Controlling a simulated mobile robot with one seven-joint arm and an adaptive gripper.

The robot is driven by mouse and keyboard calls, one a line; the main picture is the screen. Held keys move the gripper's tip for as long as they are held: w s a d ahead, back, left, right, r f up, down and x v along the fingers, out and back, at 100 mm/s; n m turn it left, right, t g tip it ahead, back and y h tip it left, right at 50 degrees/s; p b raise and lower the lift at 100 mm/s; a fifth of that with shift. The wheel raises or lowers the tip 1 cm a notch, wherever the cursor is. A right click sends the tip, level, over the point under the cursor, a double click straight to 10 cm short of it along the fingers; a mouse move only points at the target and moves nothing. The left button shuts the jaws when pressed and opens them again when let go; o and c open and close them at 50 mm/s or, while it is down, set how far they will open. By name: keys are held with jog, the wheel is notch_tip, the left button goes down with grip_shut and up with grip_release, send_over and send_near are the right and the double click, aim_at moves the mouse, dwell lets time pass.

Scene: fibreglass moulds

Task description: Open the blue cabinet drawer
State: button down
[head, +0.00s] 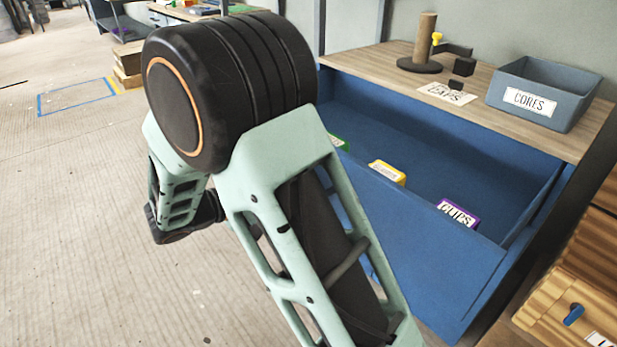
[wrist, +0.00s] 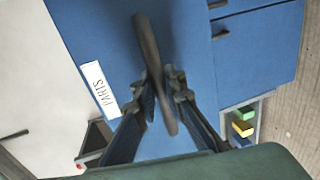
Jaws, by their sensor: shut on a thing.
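The blue cabinet's wide top drawer stands pulled out in the head view, its front (head: 415,235) forward of the wooden top and its blue inside (head: 440,150) in sight. In the wrist view, the drawer front (wrist: 90,30) carries a white "PARTS" label (wrist: 99,88) and a long dark bar handle (wrist: 148,45). My gripper (wrist: 165,85) is shut on this handle, with one finger on each side of it. In the head view my arm hides the gripper, the handle and the left part of the drawer.
A grey-blue "CORES" bin (head: 545,95), a dark-based post (head: 425,45) and small black blocks stand on the cabinet top. A wooden drawer unit (head: 575,300) is close at right. Open floor (head: 90,220) lies left.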

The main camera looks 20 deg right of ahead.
dwell(0.3)
jog(key=c, duration=2)
grip_release()
jog(key=shift+o, duration=0.2)
jog(key=shift+a, duration=0.1)
jog(key=v, duration=1.2)
